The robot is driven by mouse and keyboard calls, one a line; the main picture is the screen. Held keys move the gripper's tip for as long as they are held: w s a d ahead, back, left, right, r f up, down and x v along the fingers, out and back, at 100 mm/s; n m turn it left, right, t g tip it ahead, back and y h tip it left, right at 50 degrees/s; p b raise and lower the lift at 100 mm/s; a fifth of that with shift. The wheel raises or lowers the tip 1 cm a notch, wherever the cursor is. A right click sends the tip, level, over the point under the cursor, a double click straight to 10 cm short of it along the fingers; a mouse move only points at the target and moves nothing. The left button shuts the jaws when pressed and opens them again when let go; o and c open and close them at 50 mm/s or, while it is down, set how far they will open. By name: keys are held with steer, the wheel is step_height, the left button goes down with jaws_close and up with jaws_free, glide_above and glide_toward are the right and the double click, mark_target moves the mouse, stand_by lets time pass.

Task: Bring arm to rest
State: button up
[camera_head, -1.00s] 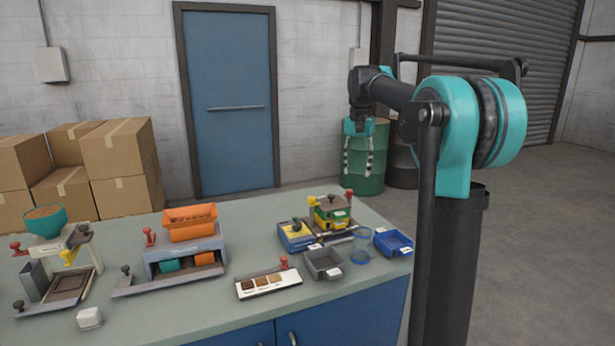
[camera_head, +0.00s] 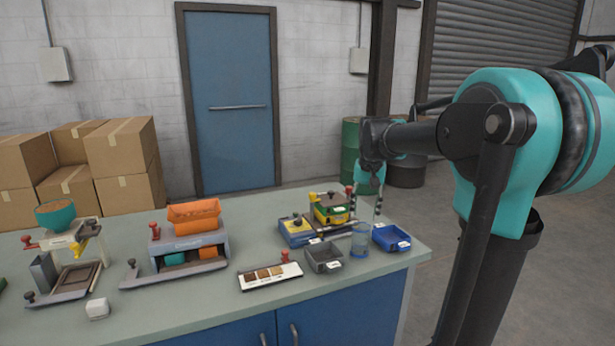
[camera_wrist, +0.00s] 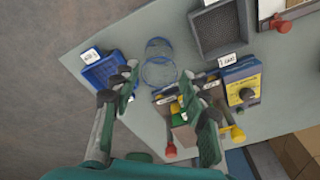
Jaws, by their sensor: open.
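My gripper (camera_head: 367,204) hangs fingers-down near the right end of the workbench (camera_head: 200,321), to the right of the yellow-green machine (camera_head: 331,208). In the wrist view my gripper (camera_wrist: 160,125) has its two fingers spread wide, with nothing held between them. Below it in that view lie the bench corner, a blue tray (camera_wrist: 104,70) and a clear blue-rimmed cup (camera_wrist: 159,72). The exact height of the fingers above the bench cannot be told.
A grey bin (camera_head: 324,257) and the blue tray (camera_head: 391,237) stand near the bench's right end. An orange-hopper machine (camera_head: 195,217), a sample strip (camera_head: 270,275) and a white cube (camera_head: 97,308) are further left. Cardboard boxes (camera_head: 122,150) and a green drum (camera_head: 350,150) stand behind. Floor at right is open.

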steer(key=s+d+f+n+t, duration=0.2)
steer(key=s+f+n, duration=0.1)
steer(key=s+f, duration=1.8)
steer(key=shift+s+f+t, duration=0.3)
steer(key=shift+s+t, duration=0.1)
steer(key=shift+s, duration=0.6)
